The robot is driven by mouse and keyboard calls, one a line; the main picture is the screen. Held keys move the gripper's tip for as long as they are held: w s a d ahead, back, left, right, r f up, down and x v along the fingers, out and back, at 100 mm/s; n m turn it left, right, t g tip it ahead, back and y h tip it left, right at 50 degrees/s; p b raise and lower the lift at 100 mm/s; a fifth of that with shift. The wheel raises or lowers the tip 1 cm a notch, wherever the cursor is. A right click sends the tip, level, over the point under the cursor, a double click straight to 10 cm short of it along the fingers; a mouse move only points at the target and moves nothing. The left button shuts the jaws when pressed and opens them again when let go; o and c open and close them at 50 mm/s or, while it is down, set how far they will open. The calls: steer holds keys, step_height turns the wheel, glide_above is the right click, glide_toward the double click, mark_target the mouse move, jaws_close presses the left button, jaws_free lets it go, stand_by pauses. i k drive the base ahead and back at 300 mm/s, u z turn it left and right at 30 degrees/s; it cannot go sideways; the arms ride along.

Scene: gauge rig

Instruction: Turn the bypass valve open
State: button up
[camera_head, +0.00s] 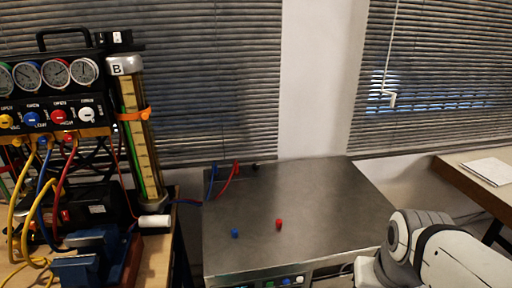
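The gauge rig stands at the left in the head view. Its black manifold panel carries a row of knobs: a yellow knob (6,120), a blue knob (31,119), a red knob (58,116) and a white knob (86,114). "OPEN" is printed above several of them. The other labels are too small to read surely, so I cannot tell which knob is the bypass valve or how far each is turned. Round gauges (56,72) sit above the knobs. My gripper is out of view; only a white and grey part of my arm shows at the lower right.
A cylinder marked B (138,130) stands right of the panel. Yellow, blue and red hoses (68,165) hang below it. A metal-topped unit (300,195) at centre bears a small blue cap (235,233) and a red cap (279,224). A wooden table (457,165) stands right.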

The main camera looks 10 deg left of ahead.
mark_target(255, 166)
steer(key=u, duration=0.35)
steer(key=i, duration=0.6)
steer(key=u, duration=0.25)
steer(key=k, duration=0.85)
steer(key=u, duration=0.15)
steer(key=i, duration=0.85)
steer(key=z, duration=0.05)
